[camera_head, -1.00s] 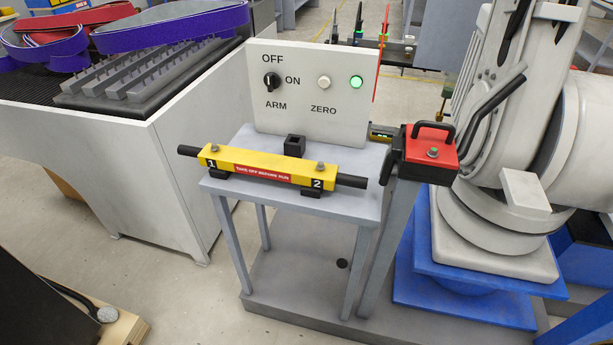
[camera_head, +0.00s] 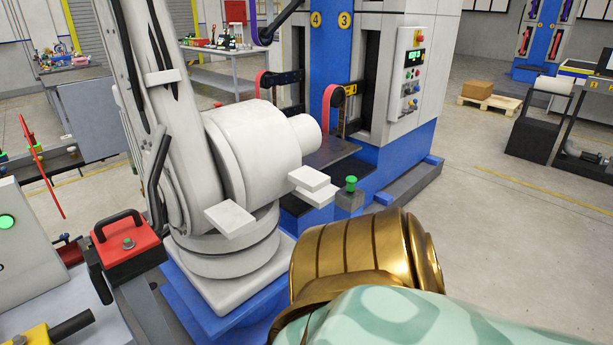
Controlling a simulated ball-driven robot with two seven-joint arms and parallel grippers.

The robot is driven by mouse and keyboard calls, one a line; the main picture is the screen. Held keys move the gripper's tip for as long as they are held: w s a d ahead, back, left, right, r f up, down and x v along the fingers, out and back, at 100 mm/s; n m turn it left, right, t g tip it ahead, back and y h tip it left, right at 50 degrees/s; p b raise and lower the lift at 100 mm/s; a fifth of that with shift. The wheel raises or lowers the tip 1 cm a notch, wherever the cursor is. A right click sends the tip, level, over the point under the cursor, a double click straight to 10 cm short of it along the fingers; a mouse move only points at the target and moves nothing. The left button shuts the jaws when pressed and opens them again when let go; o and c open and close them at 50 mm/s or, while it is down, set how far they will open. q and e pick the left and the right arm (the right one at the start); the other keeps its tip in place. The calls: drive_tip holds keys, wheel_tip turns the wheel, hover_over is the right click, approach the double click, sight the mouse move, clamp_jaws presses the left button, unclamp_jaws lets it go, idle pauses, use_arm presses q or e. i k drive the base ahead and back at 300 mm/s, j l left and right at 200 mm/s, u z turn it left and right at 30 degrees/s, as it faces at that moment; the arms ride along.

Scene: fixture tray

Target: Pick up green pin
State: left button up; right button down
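A small green knob-like top (camera_head: 351,184) stands upright on a grey block (camera_head: 349,202) beside the white robot arm, near the blue base of the machine. It may be the green pin; its lower part is hidden or too small to tell. Part of my own arm, gold and pale green, fills the bottom right of the view. Neither of my grippers shows, so nothing is seen touching the green top.
The large white robot arm (camera_head: 250,145) on its blue base stands left of the green top. A red block with a black handle (camera_head: 126,243) is at the left. The blue and white machine (camera_head: 390,150) rises behind. Open floor (camera_head: 530,225) lies to the right.

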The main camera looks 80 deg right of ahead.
sight(351, 180)
drive_tip(key=z, duration=2.85)
drive_tip(key=i+l+u, duration=0.1)
